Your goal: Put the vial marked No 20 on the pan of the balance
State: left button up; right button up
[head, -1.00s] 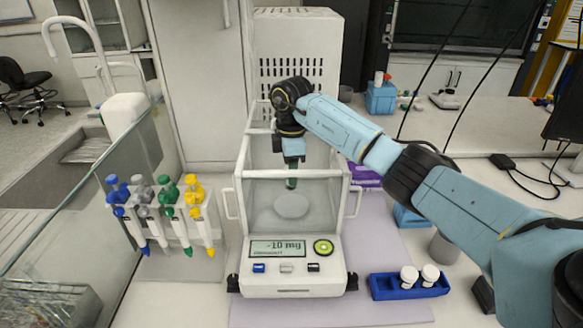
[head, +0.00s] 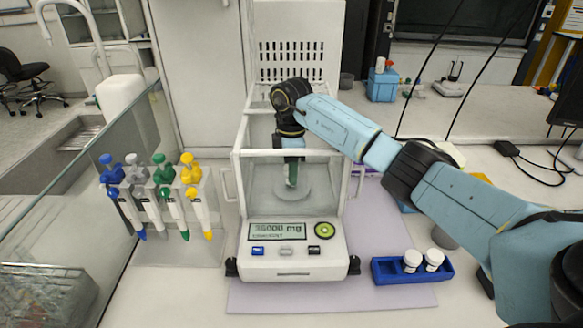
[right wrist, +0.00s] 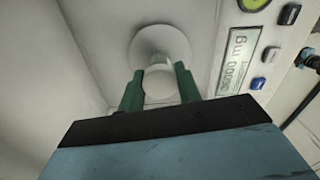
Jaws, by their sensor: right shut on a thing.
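The balance (head: 290,262) stands on the bench with a clear draft shield around its round pan (head: 303,193). My right gripper (head: 291,180) is inside the shield, low over the pan, its green fingers pointing down. In the right wrist view the gripper (right wrist: 160,88) is shut on a white-topped vial (right wrist: 158,82), with the pan (right wrist: 160,38) just beyond it. The vial appears to be at the pan; I cannot tell whether it bears fully on it. Its number is not visible. The display (head: 277,231) reads about 36000 mg. My left gripper is out of view.
A blue rack (head: 405,270) with two white-capped vials (head: 412,260) (head: 433,258) stands right of the balance. A pipette stand (head: 180,240) with several pipettes is at left. The shield's walls are close around my right gripper.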

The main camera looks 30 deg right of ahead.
jog(key=shift+f, duration=0.1)
jog(key=o, duration=1)
jog(key=shift+o, duration=0.2)
notch_tip(320, 180, up, 24)
jog(key=p, duration=1.7)
jog(key=shift+p, duration=0.35)
jog(key=shift+f, duration=0.1)
